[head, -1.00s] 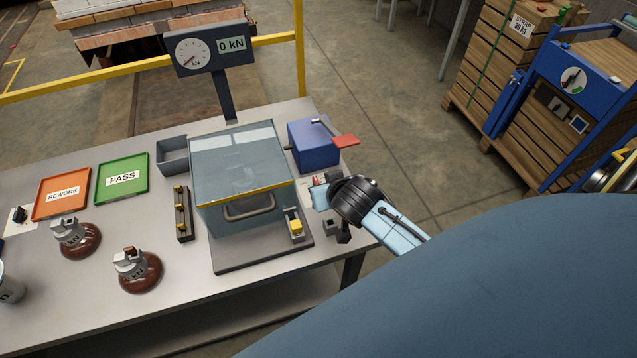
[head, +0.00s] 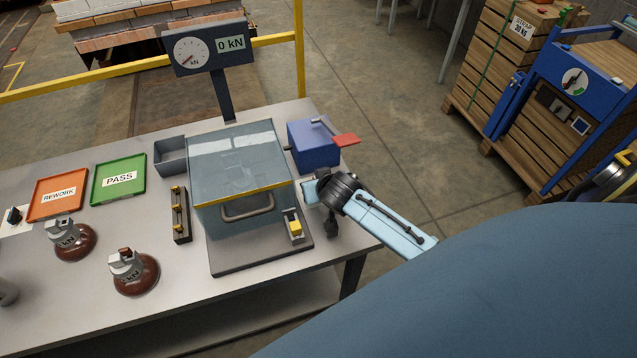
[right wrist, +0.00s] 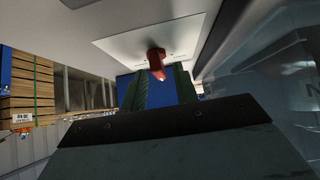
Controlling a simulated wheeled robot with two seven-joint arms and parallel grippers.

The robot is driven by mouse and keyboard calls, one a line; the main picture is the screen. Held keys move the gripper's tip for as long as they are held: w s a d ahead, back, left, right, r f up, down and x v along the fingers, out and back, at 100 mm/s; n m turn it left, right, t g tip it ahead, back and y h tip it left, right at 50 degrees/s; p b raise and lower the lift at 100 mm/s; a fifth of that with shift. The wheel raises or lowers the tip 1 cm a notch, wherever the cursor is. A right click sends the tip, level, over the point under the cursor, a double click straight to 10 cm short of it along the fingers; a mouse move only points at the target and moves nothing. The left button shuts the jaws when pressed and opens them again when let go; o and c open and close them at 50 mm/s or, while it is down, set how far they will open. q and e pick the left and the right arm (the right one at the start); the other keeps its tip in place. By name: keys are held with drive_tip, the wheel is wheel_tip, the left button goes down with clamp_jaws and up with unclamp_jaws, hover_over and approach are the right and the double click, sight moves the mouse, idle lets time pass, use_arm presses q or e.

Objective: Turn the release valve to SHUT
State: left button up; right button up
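The release valve's red handle (right wrist: 157,62) rises from a pale plate (right wrist: 120,42) in the right wrist view. The two dark green fingers of my right gripper (right wrist: 158,84) are on either side of it, with their tips close to it. A gap shows between the fingers, but whether they press on the handle I cannot tell. In the head view my right gripper (head: 313,190) is over the table's right end, beside the clear-sided test box (head: 234,170), and covers the valve. The valve's SHUT mark cannot be read. My left gripper is out of view.
A blue box (head: 313,150) with a red lever (head: 346,140) stands just behind my right gripper. The gauge (head: 208,50) reads 0 kN. Two brown insulators, a green PASS tray (head: 108,190) and an orange REWORK tray (head: 48,208) are on the left of the table (head: 100,322).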

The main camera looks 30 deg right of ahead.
clamp_jaws()
